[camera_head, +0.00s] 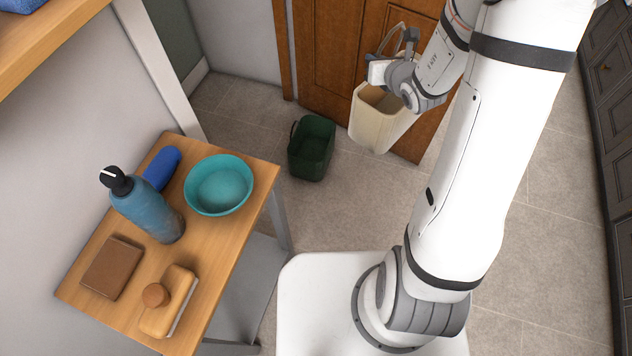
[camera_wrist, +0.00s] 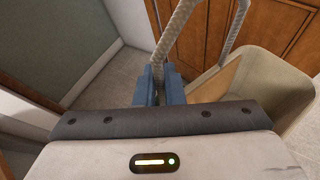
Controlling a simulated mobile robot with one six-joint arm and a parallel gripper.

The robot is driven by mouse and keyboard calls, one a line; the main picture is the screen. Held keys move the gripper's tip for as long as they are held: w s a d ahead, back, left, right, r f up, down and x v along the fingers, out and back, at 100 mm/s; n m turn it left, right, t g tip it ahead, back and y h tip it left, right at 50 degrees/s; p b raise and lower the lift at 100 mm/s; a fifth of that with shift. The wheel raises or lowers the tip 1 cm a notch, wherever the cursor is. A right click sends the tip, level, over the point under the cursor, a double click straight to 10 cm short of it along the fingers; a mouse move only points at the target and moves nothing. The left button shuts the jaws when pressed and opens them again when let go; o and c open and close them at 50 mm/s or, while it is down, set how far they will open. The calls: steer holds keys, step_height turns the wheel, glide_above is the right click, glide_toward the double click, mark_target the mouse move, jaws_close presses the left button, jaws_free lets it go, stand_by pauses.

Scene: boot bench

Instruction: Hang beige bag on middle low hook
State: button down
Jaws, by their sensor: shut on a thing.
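The beige bag (camera_head: 374,127) hangs in the air in front of the wooden door in the head view, open at the top. In the wrist view its beige wall (camera_wrist: 277,88) is at the right. My gripper (camera_head: 389,66) is above the bag's left side. In the wrist view my gripper's blue fingers (camera_wrist: 160,86) are shut on a pale strap (camera_wrist: 175,38) of the bag. A second strap rises to the right of it. No hook shows in either view.
A dark green bin-like bag (camera_head: 312,147) stands on the tiled floor. A wooden bench (camera_head: 218,239) at the left holds a teal bowl (camera_head: 218,185), a blue bottle (camera_head: 150,212), a blue rolled item, a brown block and a brush. Dark cabinets (camera_head: 619,120) line the right edge. A wooden door (camera_head: 330,50) is behind.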

steer(key=s+a+f+n+y+b, duration=0.1)
steer(key=a+f+b, duration=0.4)
steer(key=f, duration=1.5)
steer(key=a+f+n+g+y+b, duration=0.1)
steer(key=a+f+b, duration=0.5)
steer(key=f+b, duration=0.6)
steer(key=s+a+f+n+g+y+b, duration=0.1)
steer(key=a+f+b, duration=0.5)
steer(key=f, duration=2.2)
steer(key=n+y+b, duration=0.1)
steer(key=b, duration=0.1)
steer(key=shift+s+f+b, duration=0.3)
steer(key=shift+s+b, duration=0.05)
step_height(320, 180, down, 10)
steer(key=b, duration=0.3)
steer(key=shift+r+b, duration=0.2)
steer(key=shift+b, duration=0.1)
steer(key=shift+f, duration=0.2)
steer(key=c, duration=1.5)
jaws_free()
steer(key=shift+c, duration=0.2)
